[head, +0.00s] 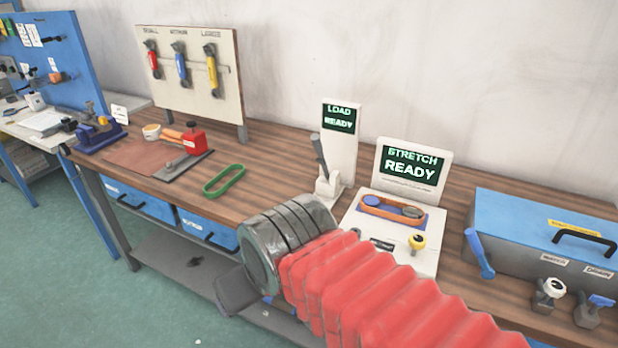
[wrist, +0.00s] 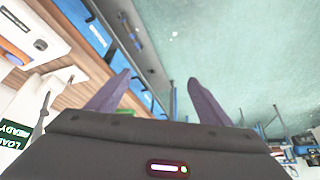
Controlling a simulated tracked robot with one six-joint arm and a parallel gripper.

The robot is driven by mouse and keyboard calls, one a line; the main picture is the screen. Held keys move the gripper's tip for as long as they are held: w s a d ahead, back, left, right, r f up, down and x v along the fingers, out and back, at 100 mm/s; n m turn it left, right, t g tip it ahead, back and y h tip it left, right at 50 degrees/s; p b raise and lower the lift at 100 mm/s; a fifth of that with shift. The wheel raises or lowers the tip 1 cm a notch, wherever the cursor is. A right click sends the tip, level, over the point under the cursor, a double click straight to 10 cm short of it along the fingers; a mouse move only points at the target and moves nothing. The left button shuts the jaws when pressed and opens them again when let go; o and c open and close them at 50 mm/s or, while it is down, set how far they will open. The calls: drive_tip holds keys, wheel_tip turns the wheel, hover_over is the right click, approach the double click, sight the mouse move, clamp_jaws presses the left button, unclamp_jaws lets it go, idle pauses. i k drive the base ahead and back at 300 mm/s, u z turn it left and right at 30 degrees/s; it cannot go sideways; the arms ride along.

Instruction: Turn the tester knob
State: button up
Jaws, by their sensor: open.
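The stretch tester (head: 352,226) is a white unit on the bench with a screen (head: 411,167) reading "STRETCH READY". An orange belt loop (head: 393,211) lies around its blue bed. The yellow tester knob (head: 418,242) sits at its front right, uncovered. In the head view my red-sleeved arm reaches across in front of the tester, and the gripper end is at the lower left, mostly hidden.
A load tester (head: 340,118) with a lever (head: 319,157) stands left of the stretch tester. A green belt loop (head: 223,181) lies on the bench. A blue toolbox (head: 520,231) is at the right. A pegboard (head: 193,75) stands at the back left.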

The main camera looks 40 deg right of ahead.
sight(416, 241)
drive_tip(key=u, duration=0.1)
drive_tip(key=k, duration=0.5)
drive_tip(key=z, duration=1.05)
drive_tip(key=i, duration=0.25)
drive_tip(key=z, duration=0.4)
